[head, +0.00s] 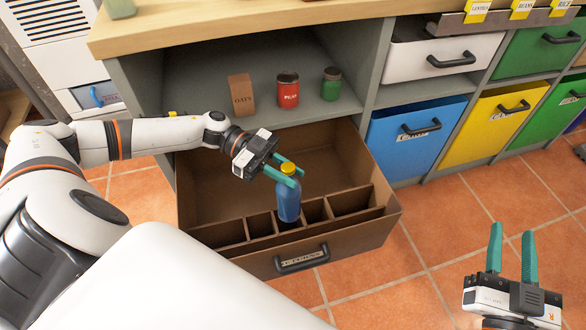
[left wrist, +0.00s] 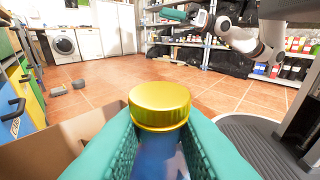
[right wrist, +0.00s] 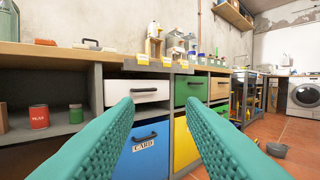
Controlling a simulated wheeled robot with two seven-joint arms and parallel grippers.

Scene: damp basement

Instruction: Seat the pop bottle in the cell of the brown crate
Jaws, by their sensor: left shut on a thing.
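The pop bottle (head: 288,200) is blue with a yellow cap and stands upright in the head view. Its lower end is over the row of cells at the front of the brown crate (head: 233,264), an open drawer-like box. I cannot tell if its base touches the cell floor. My left gripper (head: 288,173) is shut on the bottle just below the cap. In the left wrist view the yellow cap (left wrist: 160,105) sits between the teal fingers. My right gripper (head: 512,250) is open and empty, out at the right over the floor.
The shelf above the crate holds a brown oats box (head: 241,95), a red jar (head: 288,90) and a green jar (head: 331,84). Blue (head: 410,135), yellow and green bins stand to the right. The crate's back compartment is empty.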

